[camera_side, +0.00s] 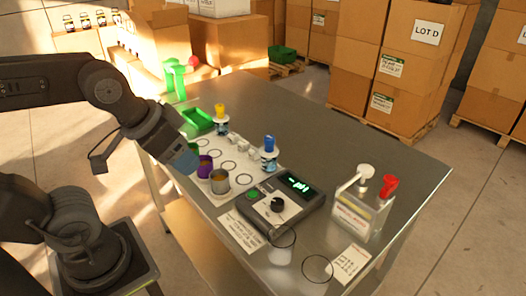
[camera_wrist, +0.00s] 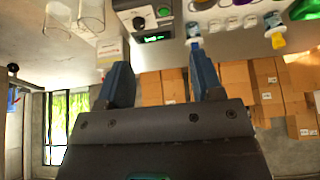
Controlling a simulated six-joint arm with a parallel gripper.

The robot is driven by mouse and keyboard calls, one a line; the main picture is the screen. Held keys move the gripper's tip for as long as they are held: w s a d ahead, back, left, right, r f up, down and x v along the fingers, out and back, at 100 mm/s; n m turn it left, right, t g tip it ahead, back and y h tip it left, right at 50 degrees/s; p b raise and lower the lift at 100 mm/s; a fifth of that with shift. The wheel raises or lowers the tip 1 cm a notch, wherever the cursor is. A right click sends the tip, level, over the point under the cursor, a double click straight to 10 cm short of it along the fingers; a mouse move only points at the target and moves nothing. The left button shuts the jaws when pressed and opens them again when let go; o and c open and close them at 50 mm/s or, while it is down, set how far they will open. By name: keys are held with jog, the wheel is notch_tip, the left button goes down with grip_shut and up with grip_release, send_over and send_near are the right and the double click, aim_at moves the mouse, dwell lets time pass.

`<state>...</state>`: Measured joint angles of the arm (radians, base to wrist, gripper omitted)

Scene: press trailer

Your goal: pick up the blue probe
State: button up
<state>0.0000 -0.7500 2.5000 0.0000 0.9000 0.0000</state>
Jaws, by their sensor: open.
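The blue probe (camera_side: 269,144) stands upright in a small labelled bottle (camera_side: 268,160) on the table, behind the meter. Its blue top also shows in the wrist view (camera_wrist: 193,29), near the tip of the right-hand finger. A similar yellow-topped probe (camera_side: 219,110) stands in another bottle farther back. My gripper (camera_side: 184,160) is to the left of the blue probe, above the table's left edge near the cups. In the wrist view my gripper (camera_wrist: 158,72) has its two blue fingers apart with nothing between them.
A pH meter (camera_side: 283,205) with a lit display sits in front of the blue probe. Purple (camera_side: 204,167) and metallic (camera_side: 219,182) cups stand near my gripper. A clear beaker (camera_side: 281,247) and a red-topped holder (camera_side: 362,212) are nearer the front. The table's back right (camera_side: 340,135) is clear.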

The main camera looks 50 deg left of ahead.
jog(key=shift+o, duration=0.2)
dwell(0.3)
jog(key=o, duration=0.5)
jog(key=w+a+r+m+g, duration=0.2)
jog(key=w+r+m, duration=0.2)
jog(key=w+m, duration=0.7)
jog(key=m+g+y, duration=0.1)
jog(key=m+g, duration=0.2)
jog(key=m, duration=0.6)
send_near(269, 137)
jog(key=f, duration=0.8)
jog(key=a+f, duration=0.1)
jog(key=f, duration=0.4)
jog(key=shift+w, duration=0.3)
